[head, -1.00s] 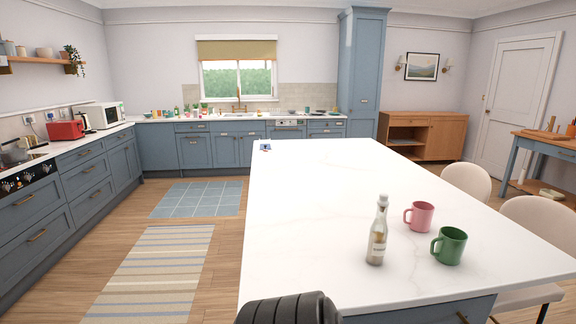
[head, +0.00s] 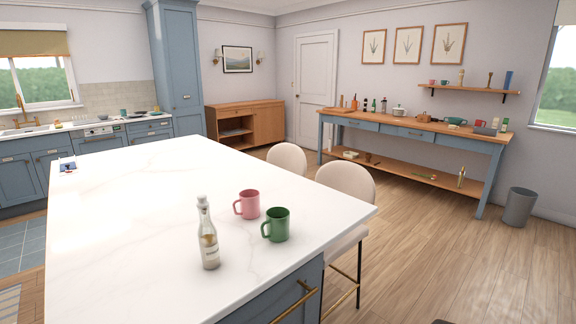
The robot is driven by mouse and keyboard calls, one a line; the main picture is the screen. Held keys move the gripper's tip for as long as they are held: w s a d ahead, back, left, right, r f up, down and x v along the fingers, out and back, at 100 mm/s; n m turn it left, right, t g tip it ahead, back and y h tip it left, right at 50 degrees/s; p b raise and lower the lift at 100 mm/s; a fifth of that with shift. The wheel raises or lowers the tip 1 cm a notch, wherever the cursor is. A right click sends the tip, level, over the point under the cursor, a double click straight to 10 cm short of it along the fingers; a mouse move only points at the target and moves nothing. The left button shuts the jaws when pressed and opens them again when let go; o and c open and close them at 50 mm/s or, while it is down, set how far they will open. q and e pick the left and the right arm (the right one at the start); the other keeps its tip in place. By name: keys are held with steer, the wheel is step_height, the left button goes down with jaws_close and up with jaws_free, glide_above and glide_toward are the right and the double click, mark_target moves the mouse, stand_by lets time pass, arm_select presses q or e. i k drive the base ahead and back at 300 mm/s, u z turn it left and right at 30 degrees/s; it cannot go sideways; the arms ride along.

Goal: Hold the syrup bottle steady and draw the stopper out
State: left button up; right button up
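The syrup bottle (head: 208,238) stands upright on the white island top, near its front edge. It is a clear bottle with a pale label. A light stopper (head: 202,200) sits in its neck. Neither gripper is in the head view. A small dark shape at the bottom edge, right of the middle, is too cut off to tell.
A pink mug (head: 247,204) and a green mug (head: 277,225) stand right of the bottle on the island (head: 130,215). Two pale chairs (head: 345,182) stand along the island's far right side. A blue-framed bench (head: 410,130) stands by the wall; open floor lies between.

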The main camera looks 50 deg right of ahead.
mark_target(203, 203)
steer(key=z, duration=0.9)
steer(key=i, duration=0.2)
